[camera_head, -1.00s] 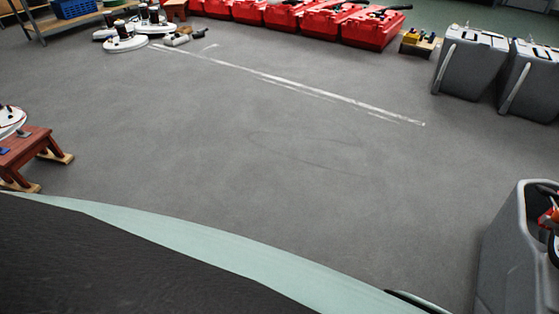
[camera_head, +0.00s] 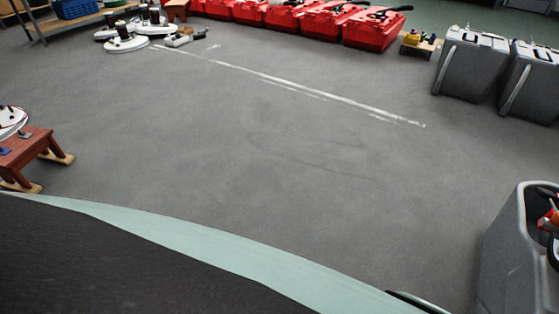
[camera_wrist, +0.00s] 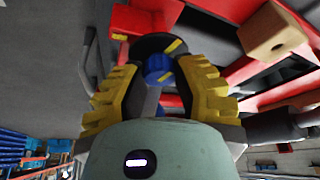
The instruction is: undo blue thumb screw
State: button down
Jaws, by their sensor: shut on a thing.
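In the wrist view, the blue thumb screw (camera_wrist: 158,68) shows between the yellow-and-black fingers of my gripper (camera_wrist: 160,78). My gripper is shut on it. A dark rounded part with small yellow marks lies right behind the screw. I cannot make out the screw or my gripper in the head view.
Red framework (camera_wrist: 215,45) with a wooden block (camera_wrist: 270,32) is close to my gripper. In the head view, a grey tank (camera_head: 508,262) stands at the right edge. A red stool (camera_head: 28,150) is at left. Red tanks (camera_head: 372,28) line the back. The middle floor is clear.

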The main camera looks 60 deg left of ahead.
jog(key=shift+f, duration=0.15)
jog(key=c, duration=0.6)
grip_release()
jog(key=shift+c, duration=0.2)
jog(key=shift+r, duration=0.2)
